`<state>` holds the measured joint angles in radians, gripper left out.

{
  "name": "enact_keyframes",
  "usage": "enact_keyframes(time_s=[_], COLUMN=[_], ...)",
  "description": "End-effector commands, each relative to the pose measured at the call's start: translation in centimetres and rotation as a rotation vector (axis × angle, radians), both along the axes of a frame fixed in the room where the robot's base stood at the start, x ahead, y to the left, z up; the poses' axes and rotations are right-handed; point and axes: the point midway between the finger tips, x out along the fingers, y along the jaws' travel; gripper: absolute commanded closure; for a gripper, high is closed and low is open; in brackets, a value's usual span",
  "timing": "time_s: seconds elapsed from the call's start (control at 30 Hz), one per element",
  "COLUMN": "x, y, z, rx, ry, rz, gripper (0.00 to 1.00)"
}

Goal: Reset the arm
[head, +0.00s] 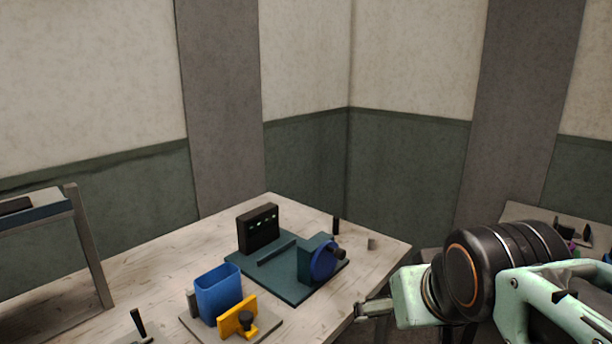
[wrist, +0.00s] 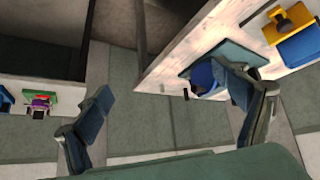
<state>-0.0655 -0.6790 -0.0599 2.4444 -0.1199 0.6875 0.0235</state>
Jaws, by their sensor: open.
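My arm reaches in from the right side of the head view, with my gripper (head: 362,312) off the right edge of the wooden table (head: 180,262). In the wrist view my gripper (wrist: 170,98) has its two fingers spread wide with nothing between them. The finger on the right overlaps the table's edge in that view, but I cannot tell whether it touches. The finger on the left is over the floor.
A teal base plate (head: 285,283) carries a black box (head: 258,229) and a blue disc (head: 325,261). A blue bin (head: 218,292) and a yellow bracket (head: 238,314) stand nearer. Another table (head: 522,213) is at right, a bench (head: 48,214) at left.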

Motion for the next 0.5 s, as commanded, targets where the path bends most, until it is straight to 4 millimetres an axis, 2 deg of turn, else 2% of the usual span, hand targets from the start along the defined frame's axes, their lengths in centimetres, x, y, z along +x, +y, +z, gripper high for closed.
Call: enact_keyframes(time_s=[0.03, 0.13, 0.2, 0.5], x=[-2.4, -7.2, -6.7, -6.6], y=[0.4, 1.8, 1.7, 1.7], z=[-1.5, -4.4, -1.0, 6.5], rx=[0.021, 0.067, 0.065, 0.062], ry=[0.068, 0.21, 0.2, 0.199], rz=[-0.017, -0.036, -0.031, -0.03], gripper=[0.11, 0.11, 0.11, 0.11])
